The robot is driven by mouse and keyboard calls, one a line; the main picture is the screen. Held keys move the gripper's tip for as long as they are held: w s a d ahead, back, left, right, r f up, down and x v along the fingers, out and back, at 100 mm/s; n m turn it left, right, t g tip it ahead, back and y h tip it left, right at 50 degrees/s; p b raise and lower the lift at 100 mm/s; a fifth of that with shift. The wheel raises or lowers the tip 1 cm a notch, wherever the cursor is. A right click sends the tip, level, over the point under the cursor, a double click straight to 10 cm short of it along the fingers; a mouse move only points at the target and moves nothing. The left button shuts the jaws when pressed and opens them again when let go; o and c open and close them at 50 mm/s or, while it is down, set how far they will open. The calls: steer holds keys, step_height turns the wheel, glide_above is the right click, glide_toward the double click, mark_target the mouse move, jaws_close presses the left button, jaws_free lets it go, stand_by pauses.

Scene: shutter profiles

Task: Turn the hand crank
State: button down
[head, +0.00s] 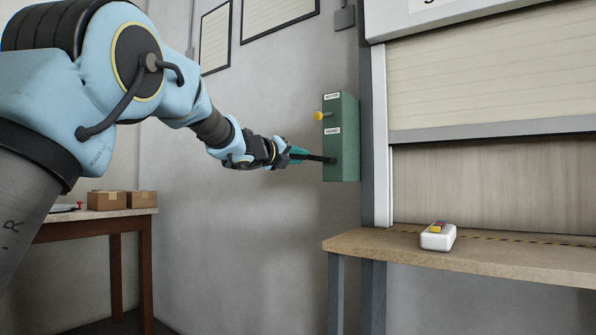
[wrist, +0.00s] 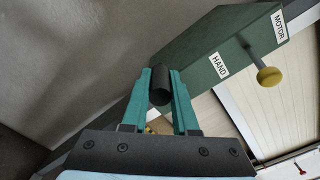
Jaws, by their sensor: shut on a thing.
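The green crank box (head: 347,120) is fixed to the wall beside the shutter frame, with labels reading MOTOR above and HAND below. The black hand crank (head: 321,158) comes out of the lower part of the box. My gripper (head: 300,154) is shut on the crank's black handle. In the wrist view, the teal fingers of my gripper (wrist: 161,84) stand either side of the dark round handle (wrist: 160,96). A yellow knob (wrist: 269,76) sticks out of the box between the labels. My fingers hide part of the crank.
The roller shutter (head: 490,80) is partly raised, its grey bottom bar above the counter (head: 350,243). A white device (head: 438,238) with a red and yellow top sits on the counter. A table (head: 75,227) with cardboard boxes (head: 107,201) stands at left.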

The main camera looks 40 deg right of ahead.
steer(key=s+r+m+b, duration=0.3)
steer(key=r+m, duration=0.2)
steer(key=m, duration=0.5)
steer(key=shift+s+d+r+b, duration=0.15)
steer(key=shift+s+d+b, duration=0.15)
steer(key=shift+d, duration=0.15)
steer(key=c, duration=0.7)
jaws_free()
steer(key=shift+a, duration=0.1)
steer(key=b+v, duration=0.2)
steer(key=v, duration=0.8)
steer(key=shift+a, duration=0.25)
